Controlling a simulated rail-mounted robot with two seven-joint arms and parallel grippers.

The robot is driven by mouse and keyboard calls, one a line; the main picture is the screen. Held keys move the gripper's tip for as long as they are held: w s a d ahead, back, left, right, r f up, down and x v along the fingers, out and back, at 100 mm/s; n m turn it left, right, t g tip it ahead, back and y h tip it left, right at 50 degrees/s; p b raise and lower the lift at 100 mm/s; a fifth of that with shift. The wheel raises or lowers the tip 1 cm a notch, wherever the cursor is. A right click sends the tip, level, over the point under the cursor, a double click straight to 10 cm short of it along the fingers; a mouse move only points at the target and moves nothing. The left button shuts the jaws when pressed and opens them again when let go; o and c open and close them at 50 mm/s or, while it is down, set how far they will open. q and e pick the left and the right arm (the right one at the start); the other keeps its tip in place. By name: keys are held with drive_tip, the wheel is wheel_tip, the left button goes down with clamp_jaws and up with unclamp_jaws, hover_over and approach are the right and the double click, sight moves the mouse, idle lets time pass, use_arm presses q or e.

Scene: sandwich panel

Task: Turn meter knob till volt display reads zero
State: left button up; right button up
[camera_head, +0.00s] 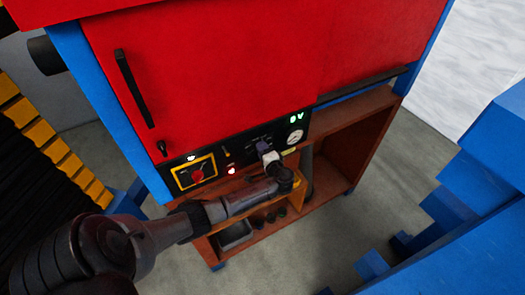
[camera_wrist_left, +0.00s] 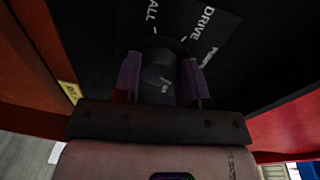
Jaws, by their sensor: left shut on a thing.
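The meter knob (camera_wrist_left: 158,72) is a dark round knob on the black panel, with printed labels such as "DRIVE" around it in the left wrist view. My left gripper (camera_wrist_left: 160,82) is shut on the knob, one finger on each side. In the head view my left gripper (camera_head: 265,150) reaches the panel and hides the knob. The green volt display (camera_head: 296,118) reads "0 V". A round white dial gauge (camera_head: 295,136) sits just below it. My right gripper is not in view.
A red switch on a yellow plate (camera_head: 195,175) and a red lit indicator (camera_head: 231,171) are left of the gripper. Above is a red cabinet door with a black handle (camera_head: 133,88). Below is an open brown shelf (camera_head: 345,150). Blue blocks (camera_head: 480,190) stand at the right.

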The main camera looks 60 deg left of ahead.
use_arm(q)
drive_tip(key=o, duration=0.9)
drive_tip(key=shift+s+d+r+b, duration=0.2)
drive_tip(key=shift+d+b, duration=0.35)
drive_tip(key=shift+d, duration=1.75)
drive_tip(key=shift+s+d+r+b, duration=0.15)
drive_tip(key=shift+d+b, duration=0.4)
drive_tip(key=shift+d, duration=1.75)
drive_tip(key=shift+s+d+r+b, duration=0.15)
drive_tip(key=shift+d+b, duration=0.4)
drive_tip(key=shift+d, duration=1.75)
